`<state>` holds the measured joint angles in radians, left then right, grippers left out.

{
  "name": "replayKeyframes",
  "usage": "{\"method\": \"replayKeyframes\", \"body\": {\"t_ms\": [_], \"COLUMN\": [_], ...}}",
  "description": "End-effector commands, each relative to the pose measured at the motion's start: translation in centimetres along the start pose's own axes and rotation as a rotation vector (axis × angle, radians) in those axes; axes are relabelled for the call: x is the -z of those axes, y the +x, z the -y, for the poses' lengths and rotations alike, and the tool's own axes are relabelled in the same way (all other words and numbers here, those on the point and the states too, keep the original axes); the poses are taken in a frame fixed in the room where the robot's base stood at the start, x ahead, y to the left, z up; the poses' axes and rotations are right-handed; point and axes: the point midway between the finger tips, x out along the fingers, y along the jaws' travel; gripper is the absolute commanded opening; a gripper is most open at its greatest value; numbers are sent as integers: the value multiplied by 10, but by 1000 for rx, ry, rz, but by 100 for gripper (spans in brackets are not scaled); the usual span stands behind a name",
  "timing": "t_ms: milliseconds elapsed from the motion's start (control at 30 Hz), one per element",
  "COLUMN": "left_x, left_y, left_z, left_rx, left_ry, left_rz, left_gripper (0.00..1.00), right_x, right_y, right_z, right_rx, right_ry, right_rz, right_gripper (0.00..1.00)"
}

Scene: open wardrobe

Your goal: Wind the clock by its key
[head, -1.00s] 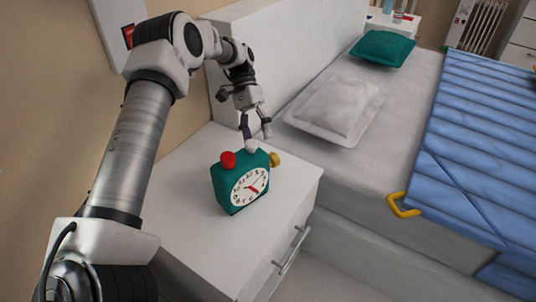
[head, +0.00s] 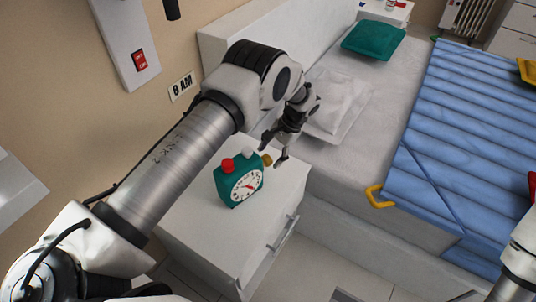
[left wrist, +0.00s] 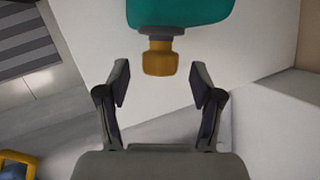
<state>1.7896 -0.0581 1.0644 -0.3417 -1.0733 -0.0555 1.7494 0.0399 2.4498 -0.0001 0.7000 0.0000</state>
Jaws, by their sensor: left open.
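The teal clock (head: 228,190) stands upright on the white nightstand, its white dial facing the front. It has a red knob (head: 227,165) and a white knob (head: 248,153) on top. The yellow key (head: 267,160) sticks out of its right side. In the left wrist view the key (left wrist: 160,60) points toward me from a grey collar (left wrist: 160,32) on the clock (left wrist: 180,12). My left gripper (left wrist: 160,84) is open and empty, its fingertips spread to either side, with the key centred just ahead of them. In the head view the left gripper (head: 273,150) is beside the key, partly hidden.
The nightstand top (head: 195,215) is clear around the clock. A bed with a blue quilt (head: 450,130) and a teal pillow (head: 378,42) is to the right. A yellow handle-shaped piece (head: 378,198) is at the quilt's corner. A wall sign reads 8 AM (head: 183,87).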

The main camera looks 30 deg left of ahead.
Motion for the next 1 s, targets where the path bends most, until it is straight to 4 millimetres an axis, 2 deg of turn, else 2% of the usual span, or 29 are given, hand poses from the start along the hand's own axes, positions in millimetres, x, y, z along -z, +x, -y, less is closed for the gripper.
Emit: {"method": "replayKeyframes", "body": {"t_ms": [133, 367, 467, 533, 567, 1000], "left_x": [0, 0, 0, 0, 0, 0], "left_y": [15, 17, 17, 17, 17, 19], "left_z": [0, 0, 0, 0, 0, 1], "left_rx": [-1, -1, -1, -1, -1, -55], "left_ry": [0, 0, 0, 0, 0, 19], "left_rz": [0, 0, 0, 0, 0, 0], "left_gripper": [66, 66, 34, 9, 6, 6], "right_x": [0, 0, 0, 0, 0, 0], "right_y": [-2, -2, -2, -2, -2, 4], "right_z": [0, 0, 0, 0, 0, 0], "right_rx": [0, 0, 0, 0, 0, 0], "right_ry": [0, 0, 0, 0, 0, 0], "right_rz": [0, 0, 0, 0, 0, -1], "right_gripper": [66, 66, 66, 66, 66, 66]}}
